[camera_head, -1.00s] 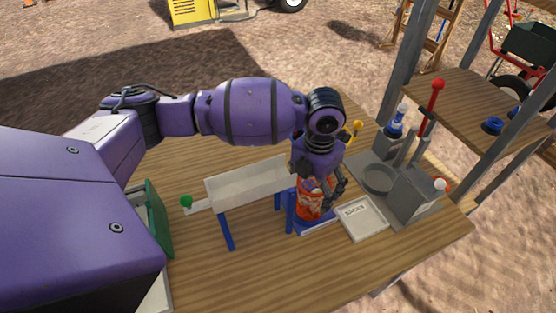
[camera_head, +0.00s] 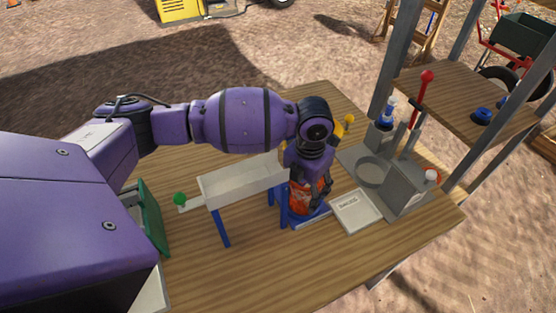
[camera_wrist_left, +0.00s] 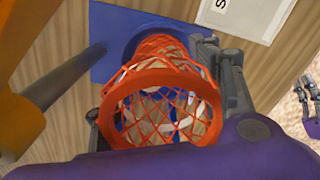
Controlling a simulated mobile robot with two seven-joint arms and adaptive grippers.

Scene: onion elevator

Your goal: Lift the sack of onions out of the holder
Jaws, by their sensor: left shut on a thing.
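The sack of onions (camera_head: 301,197) is an orange-red net sack standing upright at the blue holder (camera_head: 311,221), at the right end of the white chute. My left gripper (camera_head: 309,192) points down and is shut on the sack, with its fingers along the sack's sides. In the left wrist view I look down onto the sack's round orange rim (camera_wrist_left: 117,92) and its netting, with pale onions inside. The holder's blue plate (camera_wrist_left: 112,38) lies beneath it. The sack's lower end is partly hidden, so I cannot tell whether it touches the base. My right gripper (camera_wrist_left: 309,100) shows at the wrist view's right edge.
The white chute (camera_head: 240,180) on blue legs stands left of the sack. A white labelled tray (camera_head: 357,211) lies just right of it. A grey lever stand (camera_head: 408,190) with a red-knobbed lever is further right. The wooden table's front is clear.

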